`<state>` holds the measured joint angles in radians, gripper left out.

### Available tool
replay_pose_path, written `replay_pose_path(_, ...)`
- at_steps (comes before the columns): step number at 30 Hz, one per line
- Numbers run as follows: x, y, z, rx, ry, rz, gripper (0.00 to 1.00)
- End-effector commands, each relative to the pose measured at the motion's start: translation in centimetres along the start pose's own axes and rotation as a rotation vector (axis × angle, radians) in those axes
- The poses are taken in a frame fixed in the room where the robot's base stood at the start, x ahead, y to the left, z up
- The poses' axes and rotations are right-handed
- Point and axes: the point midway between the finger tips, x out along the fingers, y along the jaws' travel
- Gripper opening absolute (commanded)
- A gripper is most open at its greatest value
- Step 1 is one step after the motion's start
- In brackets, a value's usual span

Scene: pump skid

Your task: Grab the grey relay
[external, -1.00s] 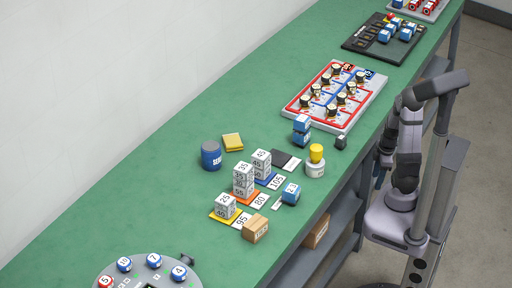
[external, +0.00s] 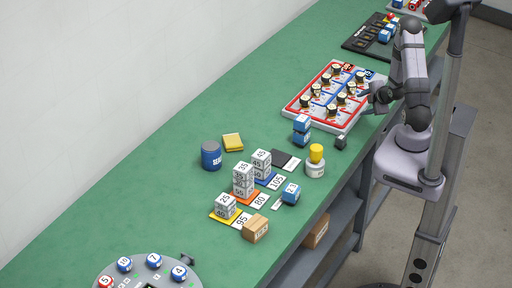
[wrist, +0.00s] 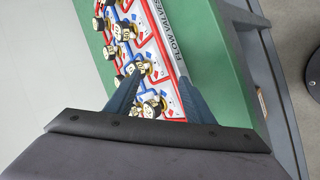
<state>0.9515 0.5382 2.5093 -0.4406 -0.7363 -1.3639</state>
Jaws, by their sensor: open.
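A small dark grey block (external: 341,142) stands on the green bench near its front edge, just below the red and blue valve board. It is the closest match to the grey relay, but it is too small to be sure. My gripper (external: 374,97) is at the right edge of the valve board, above and to the right of that block in the external view. In the wrist view my gripper (wrist: 160,77) is open, its two fingers apart with the valve board beyond them and nothing held. The grey block cannot be made out in the wrist view.
The valve board (external: 309,113) carries several black-and-cream knobs. Two stacked blue blocks (external: 302,130) and a yellow-topped button (external: 315,163) stand near the grey block. A dark tray (external: 357,45) with blue blocks lies further back.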

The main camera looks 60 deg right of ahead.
Motion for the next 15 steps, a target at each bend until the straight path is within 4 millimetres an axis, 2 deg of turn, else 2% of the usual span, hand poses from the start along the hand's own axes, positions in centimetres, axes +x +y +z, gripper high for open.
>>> replay_pose_path(1, -0.7, 1.8, -2.8, 0.027, 0.089, 0.048, 0.48)
replay_pose_path(3, -1.5, 3.4, -7.0, 0.088, 0.236, 0.112, 0.48)
replay_pose_path(5, -2.7, 4.5, -10.6, 0.156, 0.375, 0.146, 0.48)
replay_pose_path(6, -3.8, 5.1, -12.9, 0.210, 0.471, 0.159, 0.48)
replay_pose_path(9, -7.0, 5.6, -18.0, 0.381, 0.712, 0.145, 0.48)
replay_pose_path(12, -9.2, 4.7, -20.4, 0.594, 0.876, 0.086, 0.48)
replay_pose_path(15, -8.7, 2.5, -19.7, 0.752, 0.886, 0.047, 0.48)
